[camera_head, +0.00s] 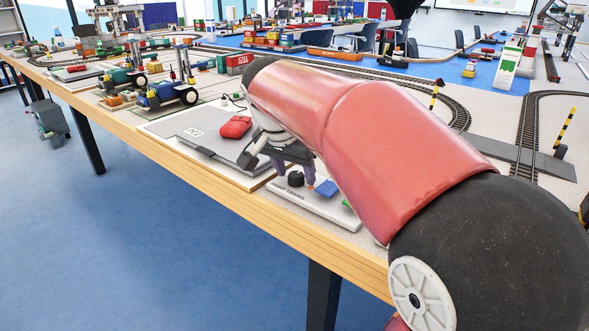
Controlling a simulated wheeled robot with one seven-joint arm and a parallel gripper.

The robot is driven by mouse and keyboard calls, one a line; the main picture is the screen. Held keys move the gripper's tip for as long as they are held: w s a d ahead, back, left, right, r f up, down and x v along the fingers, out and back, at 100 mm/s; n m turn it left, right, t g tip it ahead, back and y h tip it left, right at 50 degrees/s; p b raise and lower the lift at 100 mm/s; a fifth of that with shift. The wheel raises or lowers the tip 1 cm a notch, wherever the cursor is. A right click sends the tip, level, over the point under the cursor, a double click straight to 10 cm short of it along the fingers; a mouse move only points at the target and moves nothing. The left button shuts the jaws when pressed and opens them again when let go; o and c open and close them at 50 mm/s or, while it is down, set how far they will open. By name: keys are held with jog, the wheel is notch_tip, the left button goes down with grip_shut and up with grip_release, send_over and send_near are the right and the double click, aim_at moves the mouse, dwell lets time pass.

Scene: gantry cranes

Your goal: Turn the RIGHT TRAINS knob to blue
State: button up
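A pale control panel (322,207) lies at the front edge of the table, in the middle of the view. On it are a round black knob (295,179), a blue patch (325,187) to the knob's right and a green patch (346,203) partly behind my arm. The knob's pointer is not clear, and my red arm hides the panel's right part.
Left of the panel lies a grey plate (200,132) with a red pouch (235,127) on it. Blue wheeled toy vehicles (166,94) stand farther left. Train tracks (528,125) and striped barrier posts (565,128) are on the right. Open blue floor lies before the table.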

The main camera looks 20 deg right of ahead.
aim_at(287, 192)
jog(key=v, duration=0.7)
jog(key=shift+r+p, duration=0.35)
jog(key=shift+r, duration=0.05)
jog(key=shift+s+a, duration=0.1)
jog(key=shift+s, duration=0.1)
